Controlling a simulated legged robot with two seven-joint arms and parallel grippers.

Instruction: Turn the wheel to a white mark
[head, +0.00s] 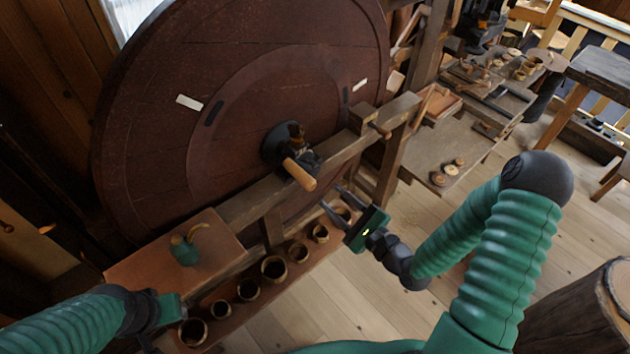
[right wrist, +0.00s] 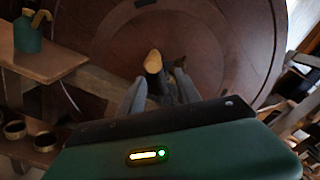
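The big dark red wooden wheel (head: 150,150) stands upright at the left of the head view. It has one white mark (head: 189,102) at its upper left and another white mark (head: 360,84) at its right. Dark marks (head: 213,113) lie nearer the hub. A crank with a light wooden handle (head: 299,175) sticks out from the hub. My right gripper (head: 333,198) is open and empty, to the lower right of the handle. In the right wrist view the handle (right wrist: 153,62) shows ahead of the spread fingers. My left gripper (head: 170,310) is low at the left, its fingers unclear.
A wooden beam (head: 340,151) crosses in front of the wheel. A shelf below holds several round cups (head: 274,268). A green pot (head: 185,250) stands on a reddish-brown box top (head: 150,272). A log stump (head: 590,305) stands at the right. Open floor lies right of the shelf.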

